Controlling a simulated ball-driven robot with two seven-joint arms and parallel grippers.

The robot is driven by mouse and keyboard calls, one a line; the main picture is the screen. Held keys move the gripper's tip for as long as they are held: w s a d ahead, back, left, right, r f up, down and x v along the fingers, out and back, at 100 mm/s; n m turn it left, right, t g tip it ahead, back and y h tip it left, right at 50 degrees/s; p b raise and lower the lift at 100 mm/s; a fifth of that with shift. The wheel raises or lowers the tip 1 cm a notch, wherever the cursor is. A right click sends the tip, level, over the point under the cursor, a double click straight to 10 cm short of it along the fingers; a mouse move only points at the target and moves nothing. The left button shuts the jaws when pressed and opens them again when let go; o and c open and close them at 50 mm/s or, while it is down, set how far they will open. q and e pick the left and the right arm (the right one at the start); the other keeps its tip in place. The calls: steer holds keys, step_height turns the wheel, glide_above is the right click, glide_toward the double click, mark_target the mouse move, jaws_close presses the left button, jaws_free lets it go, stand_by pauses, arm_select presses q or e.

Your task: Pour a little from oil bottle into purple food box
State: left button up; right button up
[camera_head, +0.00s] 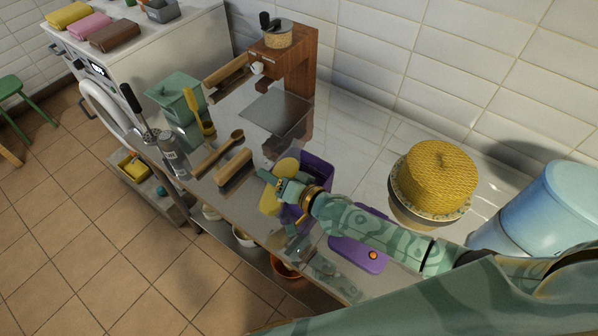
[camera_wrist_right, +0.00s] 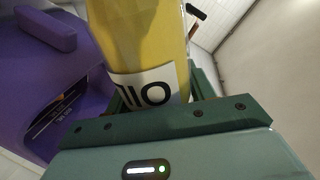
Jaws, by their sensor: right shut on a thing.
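My right gripper (camera_head: 272,183) is shut on the oil bottle (camera_head: 270,203), a yellow bottle that shows on both sides of the fingers. In the right wrist view the oil bottle (camera_wrist_right: 143,40) rises between the jaws, with a white label and dark letters. The purple food box (camera_head: 317,172) stands on the steel counter right beside the bottle, partly hidden by my gripper and the bottle. A purple body also fills the left of the right wrist view (camera_wrist_right: 40,95). I cannot tell the bottle's exact tilt or whether it touches the box. My left gripper is not in view.
A wooden brush (camera_head: 234,168), a spoon (camera_head: 217,154) and a shaker (camera_head: 173,155) lie or stand left.

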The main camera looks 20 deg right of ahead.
steer(key=shift+s+d+r, duration=0.15)
steer(key=shift+r, duration=0.05)
steer(key=shift+a, duration=0.25)
steer(key=shift+s+d+m, duration=0.1)
steer(key=shift+d+m, duration=0.1)
steer(key=shift+m, duration=0.1)
steer(key=shift+a, duration=0.25)
steer(key=shift+d+r, duration=0.1)
steer(key=shift+d, duration=0.05)
steer(key=shift+a, duration=0.25)
steer(key=shift+d, duration=0.2)
steer(key=shift+a+r+m+p, duration=0.1)
steer(key=shift+a+m+p, duration=0.15)
steer(key=shift+m+p, duration=0.05)
steer(key=shift+s+d, duration=0.1)
steer(key=shift+d, duration=0.1)
steer(key=shift+a, duration=0.25)
steer(key=shift+d+r, duration=0.1)
steer(key=shift+d, duration=0.1)
steer(key=shift+a, duration=0.2)
steer(key=shift+m, duration=0.3)
